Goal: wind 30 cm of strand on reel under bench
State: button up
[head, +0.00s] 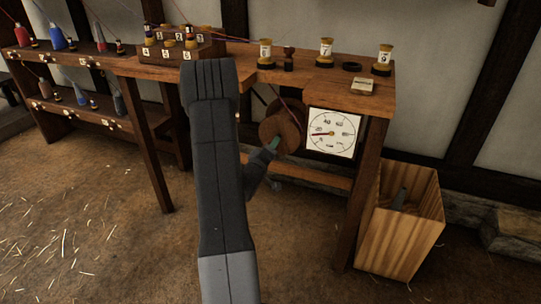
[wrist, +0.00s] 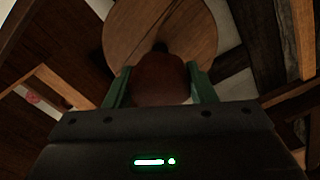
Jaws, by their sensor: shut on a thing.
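The reel (head: 292,118) is a round wooden disc under the bench (head: 325,92), left of a white dial (head: 345,122). In the wrist view the reel's face (wrist: 160,22) fills the top, with a rounded brown knob (wrist: 158,82) standing out from it. My gripper (head: 272,146) is shut on this knob, one green finger on each side. A thin reddish strand runs down from the bench towards the reel; its end on the reel is hidden. The dial's red needle points left; its small figures are hard to read.
Numbered spools (head: 326,52) stand on the bench top. A rack with coloured cones (head: 58,38) is at the left. A wooden bin (head: 405,235) stands right of the bench leg. The straw-strewn floor at the lower left is clear.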

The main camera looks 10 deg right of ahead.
jog(key=m+b, duration=0.1)
jog(key=m, duration=0.1)
jog(key=m+b, duration=0.4)
jog(key=shift+f+m, duration=0.25)
jog(key=shift+m, duration=0.05)
jog(key=m+b, duration=0.2)
jog(key=m, duration=0.1)
jog(key=shift+m+b, duration=0.3)
jog(key=shift+b, duration=0.05)
jog(key=m+b, duration=0.1)
jog(key=m, duration=0.1)
jog(key=shift+r+m, duration=0.15)
jog(key=shift+m, duration=0.15)
jog(key=m, duration=0.3)
jog(key=shift+m, duration=0.4)
jog(key=m, duration=0.8)
jog(key=shift+m, duration=1.6)
